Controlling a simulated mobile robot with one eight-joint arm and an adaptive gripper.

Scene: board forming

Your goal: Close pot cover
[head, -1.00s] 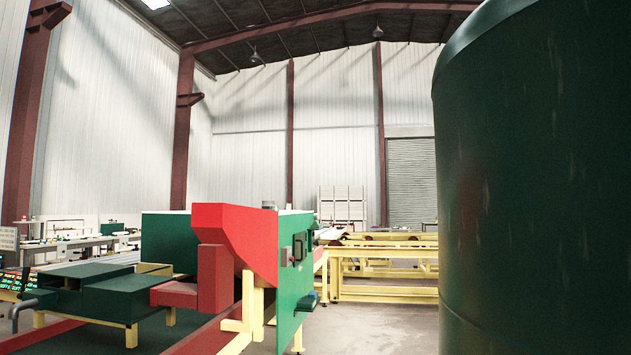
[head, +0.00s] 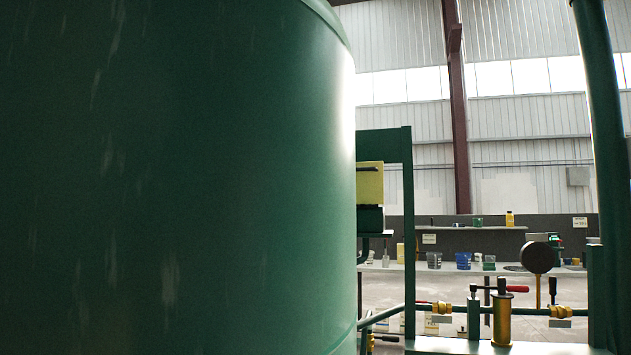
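No pot or pot cover can be made out for certain in the head view. A dark round part (head: 540,257) stands on a thin post among pipework at the right; I cannot tell what it is. A flat dark disc (head: 516,267) seems to lie on the bench behind it. My gripper is not in view.
A large green tank (head: 180,190) fills the left half, very close. A green frame (head: 407,230) and pipes with red-handled fittings (head: 505,289) stand right of it. Behind is a bench (head: 455,267) with a blue cup (head: 463,261) and a yellow bottle (head: 510,219) above.

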